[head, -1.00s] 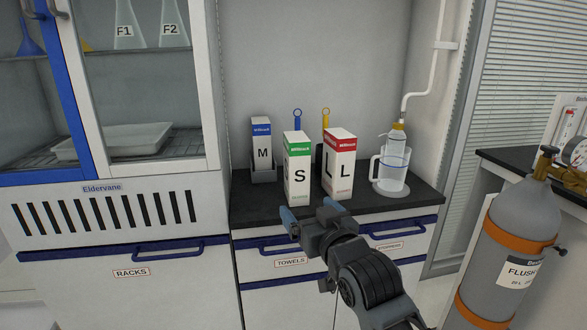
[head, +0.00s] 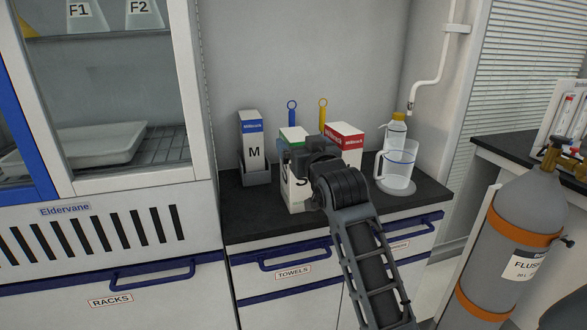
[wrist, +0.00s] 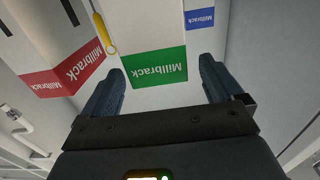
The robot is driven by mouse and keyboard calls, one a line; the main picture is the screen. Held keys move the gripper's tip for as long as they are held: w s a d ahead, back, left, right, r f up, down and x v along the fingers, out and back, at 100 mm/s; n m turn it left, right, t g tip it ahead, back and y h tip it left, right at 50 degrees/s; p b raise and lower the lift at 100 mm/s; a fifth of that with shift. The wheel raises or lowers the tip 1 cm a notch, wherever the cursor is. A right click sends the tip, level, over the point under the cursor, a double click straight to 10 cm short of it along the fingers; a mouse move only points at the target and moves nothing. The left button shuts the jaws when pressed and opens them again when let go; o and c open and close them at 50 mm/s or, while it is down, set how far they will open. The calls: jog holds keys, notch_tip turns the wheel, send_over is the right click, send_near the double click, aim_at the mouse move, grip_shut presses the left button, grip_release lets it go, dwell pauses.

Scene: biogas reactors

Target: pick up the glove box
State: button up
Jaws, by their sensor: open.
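Three Millbrack glove boxes stand upright on the dark counter: a green-topped one marked S (head: 294,201), a red-topped one marked L (head: 345,136) at its right, and a blue-topped one marked M (head: 252,147) further back left. My gripper (head: 297,163) is in front of the S box's upper part and hides much of it and the L box's front. In the wrist view my open gripper (wrist: 157,76) has one finger on each side of the green box (wrist: 152,68). Whether the fingers touch it I cannot tell.
A wash bottle (head: 396,130) and a clear jug (head: 397,168) stand at the counter's right. Blue and yellow ring-topped tools (head: 322,103) are behind the boxes. A grey gas cylinder (head: 518,225) stands at the right, and a glass-fronted cabinet (head: 120,110) at the left.

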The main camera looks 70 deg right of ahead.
aim_at(296, 134)
jog(key=x, duration=0.5)
jog(key=shift+w+d+r+p, duration=0.1)
jog(key=shift+w+d+p, duration=0.1)
jog(key=shift+d+p, duration=0.15)
jog(key=shift+c, duration=0.2)
grip_shut()
dwell(0.4)
